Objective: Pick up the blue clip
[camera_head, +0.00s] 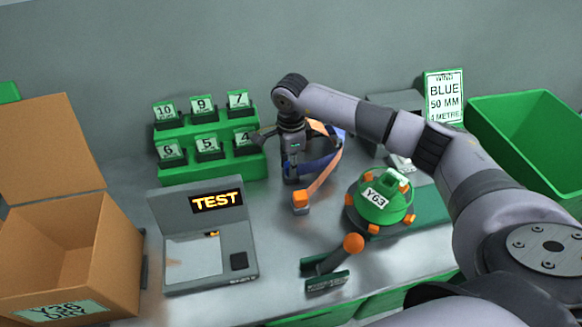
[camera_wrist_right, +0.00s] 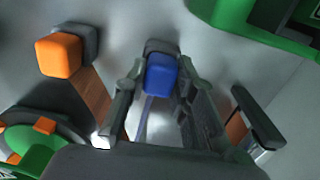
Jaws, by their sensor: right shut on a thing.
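My right gripper (camera_head: 291,172) points down over the table at the back, beside the green number stand. It is shut on the blue clip (camera_wrist_right: 160,76), which sits between its fingertips in the wrist view. In the head view the gripper hides most of the blue clip, and a blue strip (camera_head: 318,165) runs to the right from it. An orange clip (camera_head: 300,199) stands apart in front of the gripper, with an orange strip (camera_head: 325,172) curving up from it. It also shows in the wrist view (camera_wrist_right: 58,56). My left gripper is out of view.
The green stand (camera_head: 215,170) with number cards is left of the gripper. The TEST device (camera_head: 205,240) and a cardboard box (camera_head: 115,250) lie front left. A green bin (camera_head: 525,150) is far right.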

